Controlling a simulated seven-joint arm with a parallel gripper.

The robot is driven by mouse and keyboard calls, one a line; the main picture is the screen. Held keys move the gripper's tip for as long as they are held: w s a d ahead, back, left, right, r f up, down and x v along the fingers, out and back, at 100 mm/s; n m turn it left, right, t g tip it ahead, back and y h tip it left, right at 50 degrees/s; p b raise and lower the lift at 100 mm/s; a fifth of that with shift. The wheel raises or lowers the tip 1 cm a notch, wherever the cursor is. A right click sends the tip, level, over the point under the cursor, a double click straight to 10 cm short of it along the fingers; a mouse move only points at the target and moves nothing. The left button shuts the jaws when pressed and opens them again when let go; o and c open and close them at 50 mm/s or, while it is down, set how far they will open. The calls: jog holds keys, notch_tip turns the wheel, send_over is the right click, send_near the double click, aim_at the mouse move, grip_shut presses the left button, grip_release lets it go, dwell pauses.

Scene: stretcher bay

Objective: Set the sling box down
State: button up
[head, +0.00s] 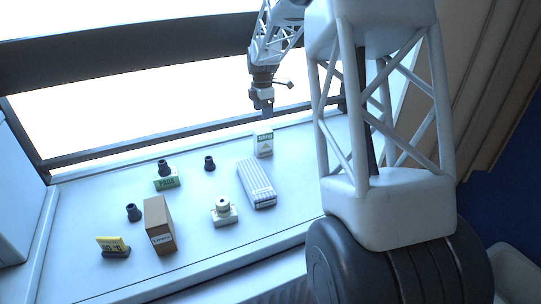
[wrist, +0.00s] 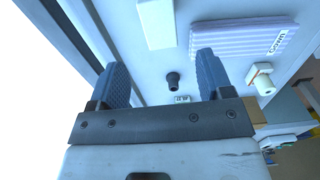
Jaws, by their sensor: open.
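The sling box (head: 263,146) is a small white box with a green label, standing upright on the pale counter (head: 205,175) near its back edge in the head view. In the wrist view a plain white box (wrist: 157,22), which looks like the same one, lies past the fingertips at the top. My gripper (head: 267,110) is above the sling box in the head view, apart from it. In the wrist view my gripper (wrist: 162,68) has its two blue-grey fingers wide apart with nothing between them.
A striped pack (head: 257,183) lies just in front of the sling box. A brown box (head: 160,225), a white fitting (head: 223,212), a yellow-topped block (head: 113,246), a green-labelled block (head: 167,181) and black knobs (head: 209,162) stand leftward. A dark window frame (head: 150,147) runs behind.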

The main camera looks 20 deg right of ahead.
jog(key=s+a+r+m, duration=0.3)
jog(key=s+a+r, duration=0.1)
jog(key=s, duration=0.4)
jog(key=s+a+r+m+t, duration=0.1)
jog(key=s+a+r+m, duration=0.25)
jog(key=s, duration=0.45)
jog(key=s+a+r+m, duration=0.2)
jog(key=s+a+r, duration=0.25)
jog(key=s, duration=0.35)
jog(key=s+a+f+m, duration=0.1)
jog(key=s+a+m, duration=0.1)
jog(key=s, duration=0.6)
jog(key=s+a+f+m+t, duration=0.1)
jog(key=s+m, duration=0.3)
jog(key=s, duration=0.5)
jog(key=s+a+f+m, duration=0.2)
jog(key=s+a+m, duration=0.1)
jog(key=s, duration=0.6)
jog(key=shift+s+a+f+m+t, duration=0.2)
jog(key=shift+a+m+t, duration=0.1)
jog(key=shift+m, duration=0.05)
